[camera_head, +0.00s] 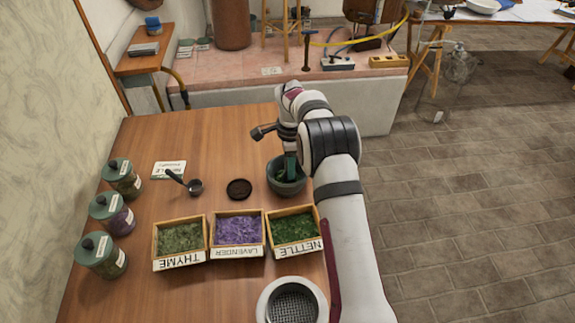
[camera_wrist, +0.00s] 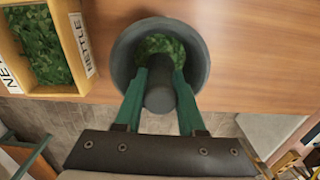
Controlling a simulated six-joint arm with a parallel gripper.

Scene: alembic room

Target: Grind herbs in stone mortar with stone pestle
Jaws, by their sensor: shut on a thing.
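The stone mortar (camera_head: 285,184) is a dark grey-green bowl standing on the wooden table, right of centre. In the wrist view the mortar (camera_wrist: 121,62) has green herbs (camera_wrist: 161,44) in its bottom. My gripper (camera_head: 290,165) is over the mortar, pointing down, and its green fingers (camera_wrist: 160,92) reach inside the rim. They are shut on the stone pestle (camera_wrist: 160,98), a grey rounded cylinder seen nearly end-on. The pestle's lower end is hidden, so I cannot tell whether it touches the herbs.
Boxes of thyme (camera_head: 179,238), lavender (camera_head: 238,232) and nettle (camera_head: 293,228) stand in front of the mortar. A dark round disc (camera_head: 239,189) and a scoop (camera_head: 195,187) lie to its left. Several lidded jars (camera_head: 122,180) line the left edge. A sieve (camera_head: 292,305) is at the front.

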